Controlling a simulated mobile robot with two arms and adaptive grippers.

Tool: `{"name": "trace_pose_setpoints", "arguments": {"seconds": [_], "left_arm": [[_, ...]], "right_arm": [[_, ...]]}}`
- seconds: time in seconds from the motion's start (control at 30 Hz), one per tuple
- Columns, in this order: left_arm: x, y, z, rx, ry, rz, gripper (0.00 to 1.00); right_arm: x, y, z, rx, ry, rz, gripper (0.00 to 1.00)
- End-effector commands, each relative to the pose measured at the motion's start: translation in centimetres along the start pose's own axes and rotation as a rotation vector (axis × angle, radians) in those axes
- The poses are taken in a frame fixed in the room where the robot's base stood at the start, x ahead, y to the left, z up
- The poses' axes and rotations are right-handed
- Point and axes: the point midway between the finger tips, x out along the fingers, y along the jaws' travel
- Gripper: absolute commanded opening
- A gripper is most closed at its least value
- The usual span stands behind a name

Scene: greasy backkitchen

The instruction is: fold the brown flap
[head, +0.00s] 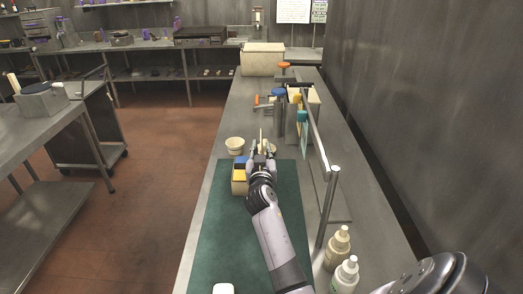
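My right gripper (262,150) is over the far part of a dark green mat (220,237) on the long steel counter. Its fingers point away from me, and a thin tan upright piece (261,134) shows at the fingertips. I cannot tell whether the fingers grip that piece or whether it is the brown flap. A small tan box (238,187) with blue and yellow at its top is just left of the gripper, partly hidden by it. No flap can be clearly made out on the box. My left gripper is not in view.
A cream bowl (235,144) stands beyond the box. A metal rail (316,140) with hanging tools runs along the right side. Two pump bottles (338,246) stand at near right. A large cream bin (262,60) is at the far end. The mat's left part is clear.

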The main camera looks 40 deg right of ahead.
Motion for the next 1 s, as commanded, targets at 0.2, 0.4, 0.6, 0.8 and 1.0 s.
{"name": "trace_pose_setpoints", "arguments": {"seconds": [0.2, 0.4, 0.6, 0.8, 1.0], "left_arm": [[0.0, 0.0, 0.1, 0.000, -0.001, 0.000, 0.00], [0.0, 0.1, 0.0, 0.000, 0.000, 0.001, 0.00], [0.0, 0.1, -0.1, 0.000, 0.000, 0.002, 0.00], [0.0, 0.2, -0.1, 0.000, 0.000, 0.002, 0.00], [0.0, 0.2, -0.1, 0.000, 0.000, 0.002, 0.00]], "right_arm": [[0.0, 0.2, -2.4, 0.001, 0.005, 0.001, 0.23], [0.0, 0.6, -6.4, 0.002, 0.006, 0.001, 0.23], [0.0, 0.8, -9.1, 0.001, 0.002, 0.000, 0.23], [0.0, 0.9, -10.0, 0.000, 0.000, -0.001, 0.23], [0.0, 0.9, -10.0, 0.000, 0.000, 0.000, 0.22]]}}
